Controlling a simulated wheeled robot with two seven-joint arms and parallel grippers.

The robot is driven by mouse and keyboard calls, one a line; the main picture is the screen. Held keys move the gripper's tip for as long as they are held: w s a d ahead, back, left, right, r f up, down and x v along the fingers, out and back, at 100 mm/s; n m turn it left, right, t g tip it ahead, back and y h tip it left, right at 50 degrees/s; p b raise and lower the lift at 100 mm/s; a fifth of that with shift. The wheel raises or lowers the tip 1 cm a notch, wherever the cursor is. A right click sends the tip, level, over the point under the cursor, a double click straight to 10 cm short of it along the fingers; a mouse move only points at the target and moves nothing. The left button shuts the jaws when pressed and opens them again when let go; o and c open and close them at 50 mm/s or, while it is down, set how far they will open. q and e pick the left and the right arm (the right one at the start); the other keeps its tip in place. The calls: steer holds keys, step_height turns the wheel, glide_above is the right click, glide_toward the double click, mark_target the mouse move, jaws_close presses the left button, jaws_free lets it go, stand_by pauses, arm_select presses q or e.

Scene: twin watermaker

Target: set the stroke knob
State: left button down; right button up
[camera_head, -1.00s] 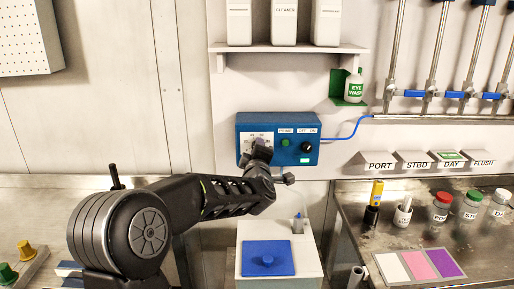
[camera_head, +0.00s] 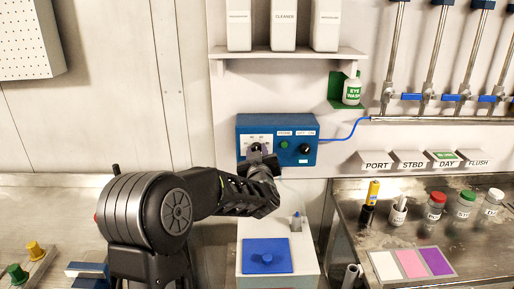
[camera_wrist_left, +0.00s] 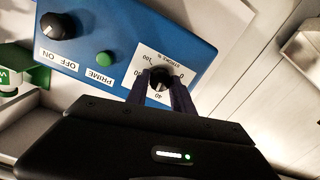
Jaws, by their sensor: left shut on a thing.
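The blue control box (camera_head: 296,126) is fixed on the wall, with a white dial plate on its left part. It also shows tilted and upside down in the left wrist view (camera_wrist_left: 120,22). The black stroke knob (camera_wrist_left: 158,84) sits in the middle of the dial marked STROKE %. My right gripper is not in view.
The same box carries a green PRIME button (camera_head: 284,144) and a black OFF/ON knob (camera_head: 304,148), right of my gripper. A shelf (camera_head: 290,53) with white bottles is above. A white box with a blue lid (camera_head: 266,256) stands below. A bench (camera_head: 420,215) with jars is at the right.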

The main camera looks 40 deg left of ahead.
arm_select(q)
steer(key=shift+m+p, duration=1.3)
steer(key=shift+m, duration=1.5)
steer(key=c, duration=1.1)
jaws_free()
